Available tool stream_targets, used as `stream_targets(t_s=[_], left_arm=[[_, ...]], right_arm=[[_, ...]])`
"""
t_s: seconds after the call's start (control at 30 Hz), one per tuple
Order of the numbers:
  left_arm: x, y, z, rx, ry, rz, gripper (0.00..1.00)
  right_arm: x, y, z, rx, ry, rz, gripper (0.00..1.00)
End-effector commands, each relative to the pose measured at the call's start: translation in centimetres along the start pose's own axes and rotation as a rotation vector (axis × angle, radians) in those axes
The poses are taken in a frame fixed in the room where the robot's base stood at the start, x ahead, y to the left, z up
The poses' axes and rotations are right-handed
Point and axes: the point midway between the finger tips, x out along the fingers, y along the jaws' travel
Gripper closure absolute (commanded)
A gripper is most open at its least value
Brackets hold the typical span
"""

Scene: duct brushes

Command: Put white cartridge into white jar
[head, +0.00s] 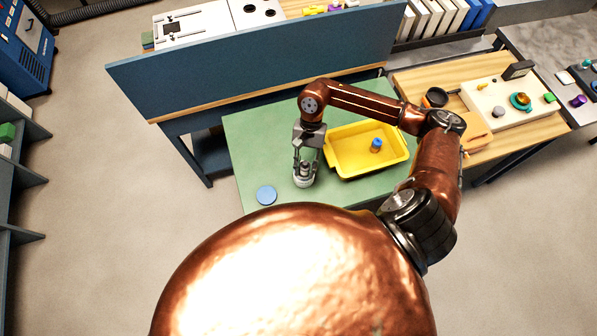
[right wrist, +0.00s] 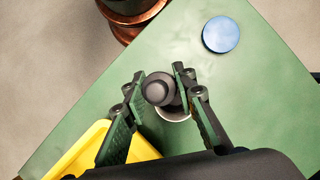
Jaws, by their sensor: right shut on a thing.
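My right gripper (head: 303,171) points straight down over the green table. It is shut on the cartridge (right wrist: 158,88), whose dark grey, knobbed end shows between the fingers in the right wrist view. The right gripper also shows there (right wrist: 160,92). The white jar (head: 303,182) stands on the table right below the fingers. Part of its pale rim (right wrist: 172,116) shows beneath the cartridge in the right wrist view. The fingers and cartridge hide most of the jar, and I cannot tell whether the cartridge's lower end is inside it. My left gripper is not in view.
A yellow tray (head: 333,162) with a blue cartridge (head: 376,146) in it stands just right of the gripper. A round blue object (head: 266,195) sits to the left. A dark blue panel (head: 260,65) rises behind the table. The table's left part is clear.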

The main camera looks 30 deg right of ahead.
Motion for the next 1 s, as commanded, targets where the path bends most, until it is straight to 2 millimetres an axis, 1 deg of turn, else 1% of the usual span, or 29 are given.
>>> stream_targets(t_s=[0.03, 0.1, 0.37, 0.53, 0.6, 0.77, 0.8, 1.0], left_arm=[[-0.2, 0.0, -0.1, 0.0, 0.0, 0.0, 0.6], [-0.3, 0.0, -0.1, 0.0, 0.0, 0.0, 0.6], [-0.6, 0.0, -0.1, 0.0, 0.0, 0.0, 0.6], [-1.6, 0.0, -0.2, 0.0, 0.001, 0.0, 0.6], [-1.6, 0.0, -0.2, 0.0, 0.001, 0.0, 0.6], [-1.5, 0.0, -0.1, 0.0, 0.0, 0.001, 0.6], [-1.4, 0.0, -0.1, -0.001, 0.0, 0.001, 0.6], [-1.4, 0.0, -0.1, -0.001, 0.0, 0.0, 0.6]], right_arm=[[0.5, -0.7, -0.2, 0.0, -0.002, -0.002, 0.99], [1.1, -1.3, -0.7, 0.0, -0.001, -0.002, 0.99], [2.5, -2.4, -1.4, 0.0, -0.001, -0.001, 0.99], [4.6, -2.2, -2.3, 0.002, -0.002, -0.001, 1.0], [5.0, -2.2, -2.6, 0.002, 0.001, 0.0, 1.0], [5.4, -2.0, -2.8, 0.003, 0.003, 0.004, 1.0], [5.5, -2.0, -2.8, 0.003, 0.003, 0.005, 0.73], [5.5, -2.0, -2.8, 0.004, 0.002, 0.004, 0.59]])
